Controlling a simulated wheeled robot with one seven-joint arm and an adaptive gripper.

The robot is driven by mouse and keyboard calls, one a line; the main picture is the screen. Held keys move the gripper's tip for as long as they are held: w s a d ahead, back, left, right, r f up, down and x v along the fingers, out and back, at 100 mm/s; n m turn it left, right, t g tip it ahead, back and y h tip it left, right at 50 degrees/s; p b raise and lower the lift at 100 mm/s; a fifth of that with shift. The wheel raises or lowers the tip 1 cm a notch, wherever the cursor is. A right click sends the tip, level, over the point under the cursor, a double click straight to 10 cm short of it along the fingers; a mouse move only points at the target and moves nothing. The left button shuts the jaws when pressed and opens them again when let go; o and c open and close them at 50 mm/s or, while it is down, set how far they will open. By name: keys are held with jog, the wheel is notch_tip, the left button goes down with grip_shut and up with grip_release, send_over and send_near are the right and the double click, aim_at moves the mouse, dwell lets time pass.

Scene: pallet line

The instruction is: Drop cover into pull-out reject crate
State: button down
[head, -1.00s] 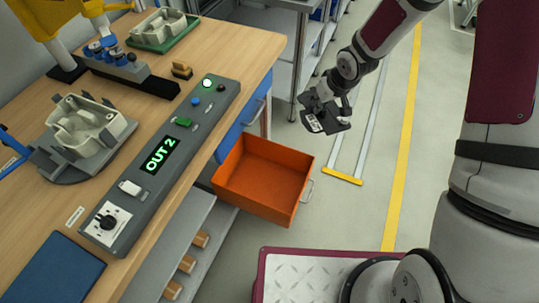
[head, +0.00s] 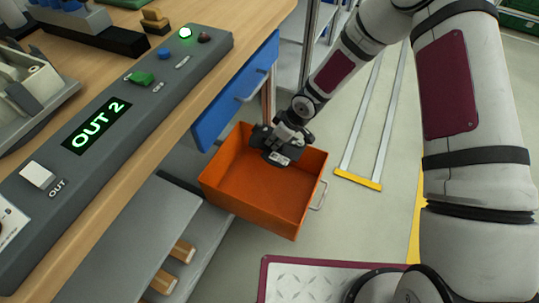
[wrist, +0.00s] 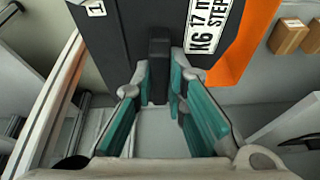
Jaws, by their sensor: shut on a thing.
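The cover (head: 277,157) is a dark, flat piece with a white label. My gripper (head: 285,138) is shut on it. In the head view, they overlap the back right part of the open orange reject crate (head: 245,212); its visible floor is bare. I cannot tell how far above the crate floor the cover hangs. In the wrist view, the cover (wrist: 125,30) fills the top middle, held by a dark rib between the teal-padded fingers of my gripper (wrist: 160,85). An orange crate wall (wrist: 245,50) shows behind it at right.
The wooden bench (head: 222,70) stands left of the crate, with a grey panel (head: 140,125) reading OUT 2 and a lit button. Grey shelves (head: 125,235) with wooden blocks are at lower left.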

aim_at(269, 148)
jog(key=shift+n, duration=0.5)
jog(key=f, duration=0.1)
jog(key=a+f+b, duration=0.1)
jog(key=f, duration=0.1)
jog(key=a+f+b, duration=0.1)
jog(key=shift+s+f, duration=0.2)
jog(key=shift+s, duration=0.1)
jog(key=shift+f+b, duration=2.45)
jog(key=shift+f, duration=0.5)
jog(key=c, duration=1.5)
grip_release()
jog(key=shift+r, duration=0.1)
jog(key=v, duration=1.2)
jog(key=shift+w, duration=0.2)
